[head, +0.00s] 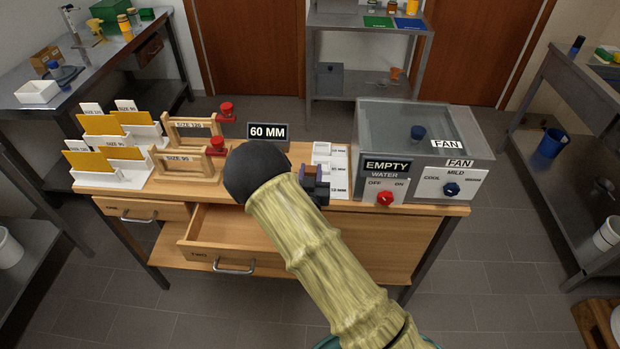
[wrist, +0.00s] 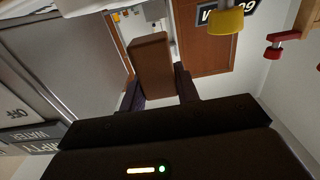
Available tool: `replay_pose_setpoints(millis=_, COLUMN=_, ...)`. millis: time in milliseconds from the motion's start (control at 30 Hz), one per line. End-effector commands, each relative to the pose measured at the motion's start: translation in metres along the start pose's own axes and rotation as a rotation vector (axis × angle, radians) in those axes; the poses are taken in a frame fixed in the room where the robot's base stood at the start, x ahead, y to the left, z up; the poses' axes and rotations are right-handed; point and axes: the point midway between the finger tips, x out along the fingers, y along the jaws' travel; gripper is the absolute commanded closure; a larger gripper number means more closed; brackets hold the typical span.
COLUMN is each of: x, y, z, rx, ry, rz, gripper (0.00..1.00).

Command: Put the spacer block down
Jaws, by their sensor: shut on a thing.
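The spacer block (wrist: 152,58) is a plain brown block in the wrist view. My gripper (wrist: 158,82) is shut on it, with one dark finger on each side. In the head view my gripper (head: 314,182) is over the workbench, beside a white rack (head: 340,172) with slots marked in MM. The block is mostly hidden there behind my arm and fingers. A black sign (head: 267,132) reading 60 MM stands at the bench's back edge. I cannot tell how high the block is above the bench.
A grey tank (head: 425,125) with EMPTY and FAN signs stands right of the rack. Wooden frames (head: 185,163) with red knobs and white holders with yellow cards (head: 95,162) stand on the left. A front drawer (head: 240,236) is open and looks empty.

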Motion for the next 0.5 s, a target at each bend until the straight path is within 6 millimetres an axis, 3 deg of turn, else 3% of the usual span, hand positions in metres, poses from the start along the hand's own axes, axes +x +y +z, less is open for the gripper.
replay_pose_setpoints(millis=200, x=0.0, y=0.001, z=0.026, rx=-0.001, ry=-0.001, rz=0.0, gripper=0.91)
replay_pose_setpoints(millis=500, x=0.002, y=0.005, z=0.028, rx=0.0, ry=0.0, rz=0.007, gripper=0.91)
